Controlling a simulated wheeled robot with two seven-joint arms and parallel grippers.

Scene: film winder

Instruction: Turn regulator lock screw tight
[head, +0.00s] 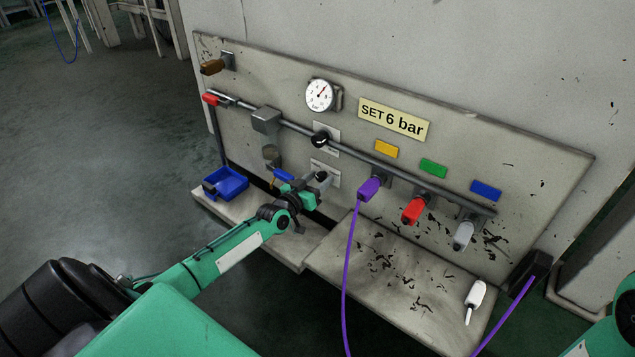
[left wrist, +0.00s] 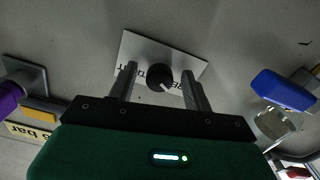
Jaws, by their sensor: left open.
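The lock screw is a small dark round knob with a pale mark (left wrist: 160,78) on a white lettered plate (left wrist: 135,45) in the left wrist view. The lettering is upside down and partly covered. In the head view its plate (head: 328,173) is on the panel below the regulator's black knob (head: 320,139), and my gripper partly hides the screw. My left gripper (left wrist: 159,70) is open, with one finger on each side of the screw. Gaps show between the fingers and the screw. It also shows in the head view (head: 316,185). My right gripper is out of view.
A blue handle (left wrist: 282,90) is close beside my left gripper. A gauge (head: 320,95) and a "SET 6 bar" sign (head: 394,119) are above. Purple (head: 369,188), red (head: 414,210) and grey (head: 464,235) connectors are to the right. A blue tray (head: 226,184) is left.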

